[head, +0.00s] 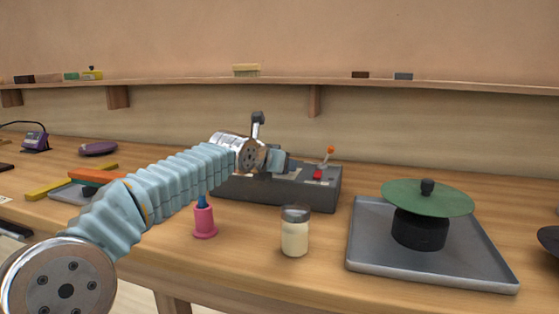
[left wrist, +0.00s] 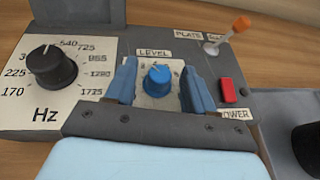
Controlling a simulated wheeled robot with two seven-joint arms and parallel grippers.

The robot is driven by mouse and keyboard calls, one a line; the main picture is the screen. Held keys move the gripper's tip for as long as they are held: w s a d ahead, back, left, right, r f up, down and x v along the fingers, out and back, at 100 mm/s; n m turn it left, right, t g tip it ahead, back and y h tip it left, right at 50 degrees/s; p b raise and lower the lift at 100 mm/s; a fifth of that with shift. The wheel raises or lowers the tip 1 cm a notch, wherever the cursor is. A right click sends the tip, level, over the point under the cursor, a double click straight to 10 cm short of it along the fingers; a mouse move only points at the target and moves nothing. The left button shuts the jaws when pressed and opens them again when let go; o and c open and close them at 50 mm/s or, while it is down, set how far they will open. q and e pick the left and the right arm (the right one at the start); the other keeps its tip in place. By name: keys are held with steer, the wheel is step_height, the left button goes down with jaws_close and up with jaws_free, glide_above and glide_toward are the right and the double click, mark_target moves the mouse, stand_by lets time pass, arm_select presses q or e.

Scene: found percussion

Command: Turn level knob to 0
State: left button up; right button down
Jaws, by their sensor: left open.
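The blue level knob (left wrist: 157,80) sits on a pale plate marked LEVEL on the grey control box (head: 325,195). A small light mark shows near its top edge; its exact setting is too small to read. My left gripper (left wrist: 161,74) is open, with one blue finger on each side of the knob and a gap on both sides. In the head view my left gripper (head: 280,161) is over the box's top, and the arm hides part of the box and the knob.
A black Hz knob (left wrist: 52,70), an orange-tipped lever (left wrist: 228,33) and a red switch (left wrist: 228,92) flank it. A pink stand (head: 204,222) and a jar (head: 295,235) stand in front. Right of them is a metal tray (head: 375,258) bearing a green disc (head: 410,200).

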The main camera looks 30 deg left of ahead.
arm_select(q)
jaws_close()
steer(key=shift+d+r, duration=0.1)
steer(key=shift+d, duration=0.05)
steer(key=shift+d+n+y+p, duration=0.25)
steer(key=shift+n+y+p, duration=0.15)
steer(key=shift+n+y, duration=0.55)
steer(key=n+g+y, duration=0.1)
steer(key=n+y, duration=0.1)
steer(key=y, duration=0.1)
steer(key=shift+w+d, duration=0.1)
steer(key=shift+w, duration=0.05)
steer(key=n+g+y, duration=0.4)
steer(key=n, duration=0.1)
steer(key=shift+w+d+n+y, duration=0.15)
steer(key=shift+w+n+y, duration=0.1)
steer(key=shift+y, duration=0.1)
steer(key=shift+n+g+y, duration=0.7)
steer(key=shift+n+g, duration=0.8)
